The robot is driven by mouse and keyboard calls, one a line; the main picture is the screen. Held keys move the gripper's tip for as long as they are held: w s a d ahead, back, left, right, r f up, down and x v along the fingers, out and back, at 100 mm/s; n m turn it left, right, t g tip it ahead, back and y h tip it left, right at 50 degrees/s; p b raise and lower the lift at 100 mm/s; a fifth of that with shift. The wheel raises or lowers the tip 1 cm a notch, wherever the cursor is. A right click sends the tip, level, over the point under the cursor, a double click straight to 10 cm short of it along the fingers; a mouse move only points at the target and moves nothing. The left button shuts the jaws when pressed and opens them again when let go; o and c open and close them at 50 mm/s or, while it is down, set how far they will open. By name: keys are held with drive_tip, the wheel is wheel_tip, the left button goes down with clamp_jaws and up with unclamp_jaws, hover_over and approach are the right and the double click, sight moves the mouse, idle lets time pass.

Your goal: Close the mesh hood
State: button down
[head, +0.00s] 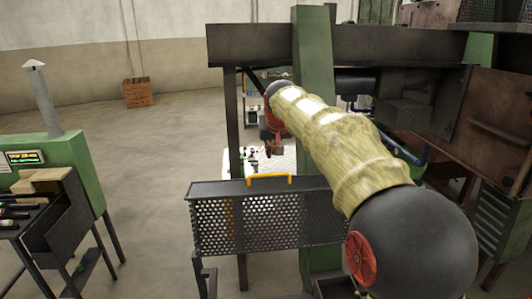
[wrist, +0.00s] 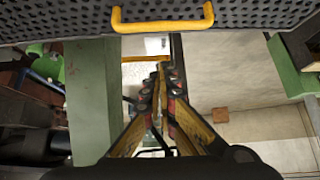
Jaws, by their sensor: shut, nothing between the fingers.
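The mesh hood (head: 260,224) is a dark perforated panel that stands roughly upright in the lower middle of the head view. A yellow handle (head: 269,179) sits on its top edge. In the wrist view the mesh (wrist: 250,12) crosses the top of the picture, with the yellow handle (wrist: 163,25) hanging into view. My gripper (head: 273,150) points down and appears above and beyond the handle in the head view. In the wrist view my gripper (wrist: 162,70) has its fingers together, empty and apart from the handle. The hood's hinge is not clear.
A green post (head: 313,90) and a dark beam (head: 250,45) stand close to my arm. A green machine (head: 75,165) with a chimney stands at left, and rusty furnace plates (head: 495,125) at right. A wooden crate (head: 137,92) is far back. Floor between is open.

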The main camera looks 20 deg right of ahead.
sight(269, 183)
drive_tip(key=p+x, duration=0.2)
drive_tip(key=x, duration=0.6)
drive_tip(key=shift+w+f, duration=0.1)
drive_tip(key=shift+f, duration=0.1)
drive_tip(key=shift+s+a+f+p, duration=0.1)
drive_tip(key=shift+s+a+p, duration=0.1)
drive_tip(key=shift+s+p, duration=0.15)
drive_tip(key=s, duration=0.3)
drive_tip(key=shift+a+p, duration=0.3)
drive_tip(key=shift+a, duration=0.1)
drive_tip(key=shift+s, duration=0.1)
drive_tip(key=shift+f, duration=0.15)
